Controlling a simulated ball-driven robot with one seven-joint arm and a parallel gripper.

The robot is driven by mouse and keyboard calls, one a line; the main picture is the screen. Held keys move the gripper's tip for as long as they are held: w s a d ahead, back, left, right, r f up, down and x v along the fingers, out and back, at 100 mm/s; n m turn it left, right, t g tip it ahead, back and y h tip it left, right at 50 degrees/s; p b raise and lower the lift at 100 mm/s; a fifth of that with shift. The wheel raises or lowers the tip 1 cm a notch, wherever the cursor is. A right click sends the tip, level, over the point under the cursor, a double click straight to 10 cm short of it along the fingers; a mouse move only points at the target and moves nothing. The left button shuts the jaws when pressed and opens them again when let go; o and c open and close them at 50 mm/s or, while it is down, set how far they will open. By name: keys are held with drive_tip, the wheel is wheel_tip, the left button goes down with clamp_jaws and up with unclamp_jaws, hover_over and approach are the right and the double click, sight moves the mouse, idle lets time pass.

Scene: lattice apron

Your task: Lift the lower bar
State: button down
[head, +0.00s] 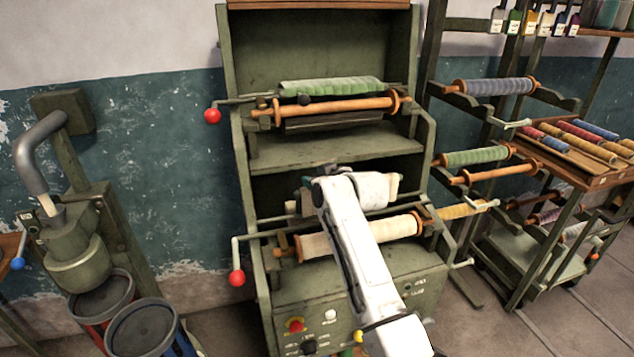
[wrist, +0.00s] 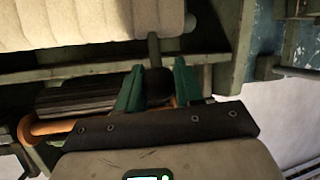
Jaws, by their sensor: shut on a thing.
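My gripper (wrist: 158,82) has green fingers, one on each side of a round black knob (wrist: 158,88) on a short stem, and is shut on it. A wide cream roll (wrist: 90,22) lies across the top of the wrist view. A dark ribbed bar (wrist: 80,97) and an orange roller end (wrist: 50,127) show to the left of the fingers. In the head view, the cream roll (head: 318,244) sits in the lower bay of the green machine (head: 290,160). My white arm crosses in front of it and hides the knob, the fingertips and much of the lower bar.
The upper bay holds a green roll (head: 330,86), an orange roller (head: 340,106) and a dark bar (head: 335,123). Red-knobbed cranks (head: 237,278) stick out at the machine's left side. A rack with rolls (head: 477,156) stands close on the right. Buckets (head: 142,328) stand at lower left.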

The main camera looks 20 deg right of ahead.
drive_tip(key=shift+d+r, duration=0.1)
drive_tip(key=shift+d, duration=0.1)
drive_tip(key=c, duration=0.9)
unclamp_jaws()
drive_tip(key=shift+o, duration=0.6)
drive_tip(key=b+v, duration=0.1)
drive_tip(key=v, duration=0.9)
drive_tip(key=shift+s, duration=0.35)
drive_tip(key=shift+d, duration=0.1)
